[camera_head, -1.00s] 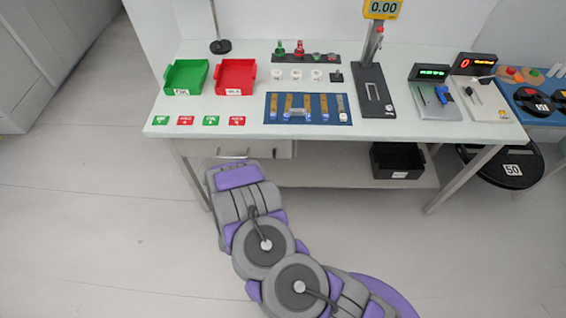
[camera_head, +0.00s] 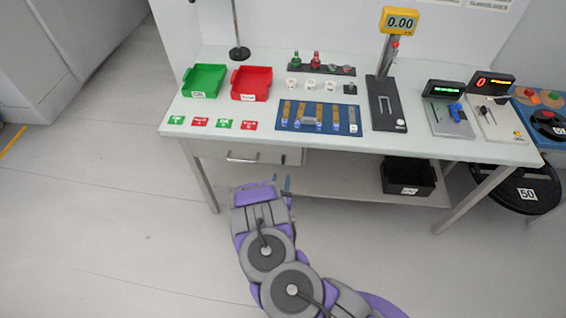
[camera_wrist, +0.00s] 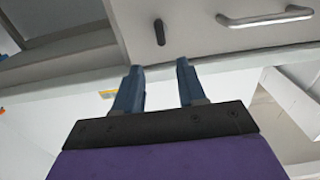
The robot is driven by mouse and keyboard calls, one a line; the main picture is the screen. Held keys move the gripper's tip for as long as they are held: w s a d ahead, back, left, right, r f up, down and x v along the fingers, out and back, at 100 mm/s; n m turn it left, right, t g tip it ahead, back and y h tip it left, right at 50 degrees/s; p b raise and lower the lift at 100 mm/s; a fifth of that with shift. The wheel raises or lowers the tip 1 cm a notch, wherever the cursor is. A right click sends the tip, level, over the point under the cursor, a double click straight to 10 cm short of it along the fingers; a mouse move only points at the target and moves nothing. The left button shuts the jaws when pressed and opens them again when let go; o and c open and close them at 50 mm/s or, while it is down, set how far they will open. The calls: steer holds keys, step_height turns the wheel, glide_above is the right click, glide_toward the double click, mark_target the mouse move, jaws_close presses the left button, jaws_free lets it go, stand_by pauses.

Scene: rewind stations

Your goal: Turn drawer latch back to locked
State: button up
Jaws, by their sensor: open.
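The drawer latch (camera_wrist: 159,32) is a small dark tab on the pale drawer front, standing nearly upright in the wrist view. In the head view the latch (camera_head: 284,159) is a tiny dark spot right of the drawer handle (camera_head: 243,160). The drawer (camera_head: 262,149) looks shut under the table top. My gripper (camera_wrist: 159,68) is open and empty, its two blue fingers pointing toward the drawer front. The latch lies beyond the fingertips, in line with the gap between them, with no contact visible. In the head view my gripper is below and in front of the drawer.
The metal drawer handle (camera_wrist: 265,17) is close to the latch, to its right in the wrist view. The table top (camera_head: 300,143) overhangs the drawer. A black bin (camera_head: 408,176) stands on the lower shelf to the right. The floor left of the table is clear.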

mark_target(283, 160)
steer(key=shift+w+b, duration=0.45)
steer(key=shift+w, duration=3.95)
steer(key=shift+a, duration=0.1)
jaws_close()
